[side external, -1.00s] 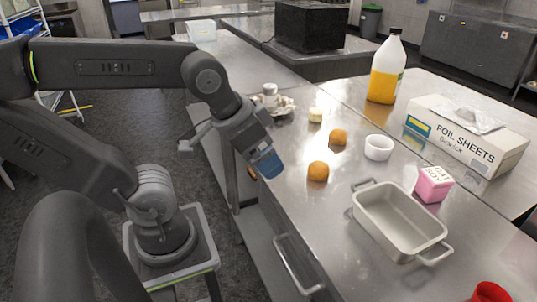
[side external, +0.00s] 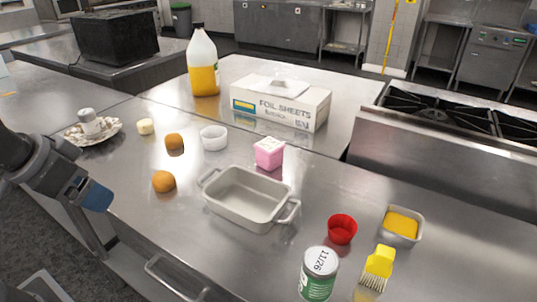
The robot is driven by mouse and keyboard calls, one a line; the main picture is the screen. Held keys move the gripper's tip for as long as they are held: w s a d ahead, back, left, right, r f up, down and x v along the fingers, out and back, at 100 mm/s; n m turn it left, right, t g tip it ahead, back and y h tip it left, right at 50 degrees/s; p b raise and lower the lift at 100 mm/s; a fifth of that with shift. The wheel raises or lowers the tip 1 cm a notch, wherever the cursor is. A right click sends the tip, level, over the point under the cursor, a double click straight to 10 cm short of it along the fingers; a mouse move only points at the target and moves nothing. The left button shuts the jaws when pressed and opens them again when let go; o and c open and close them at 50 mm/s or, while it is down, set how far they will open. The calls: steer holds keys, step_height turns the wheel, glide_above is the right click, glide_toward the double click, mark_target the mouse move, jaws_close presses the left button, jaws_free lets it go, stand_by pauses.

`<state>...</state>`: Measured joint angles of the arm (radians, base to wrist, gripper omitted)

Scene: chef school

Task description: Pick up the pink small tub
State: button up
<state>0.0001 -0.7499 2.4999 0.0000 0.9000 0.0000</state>
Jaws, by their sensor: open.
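The pink small tub (side external: 269,155) stands upright on the steel counter (side external: 130,215), just behind the grey baking dish (side external: 247,202) in the picture. It has a white lid with dark marks too small to read here. My gripper (side external: 98,197) is at the left, with blue fingertips, near the counter's front edge. It is open and nothing shows between its fingers. It is well to the left of the tub, with the orange balls and the dish between them.
Near the tub are a white cup (side external: 213,139) and a foil sheets box (side external: 281,104). A red cup (side external: 342,230), can (side external: 319,274), yellow brush (side external: 378,266) and yellow-filled container (side external: 401,225) stand front right. A tall bottle (side external: 203,66) stands behind.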

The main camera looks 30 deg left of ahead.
stand_by(0.3)
steer(key=shift+o, duration=0.7)
steer(key=w+d+r, duration=0.1)
steer(key=w+r, duration=0.4)
steer(key=w, duration=0.5)
steer(key=m+g+h, duration=0.1)
steer(key=m, duration=0.2)
glide_above(268, 145)
steer(key=s+a, duration=0.1)
steer(key=s, duration=0.4)
step_height(268, 145, down, 7)
steer(key=x, duration=1.4)
steer(key=shift+f, duration=0.1)
steer(key=c, duration=1.1)
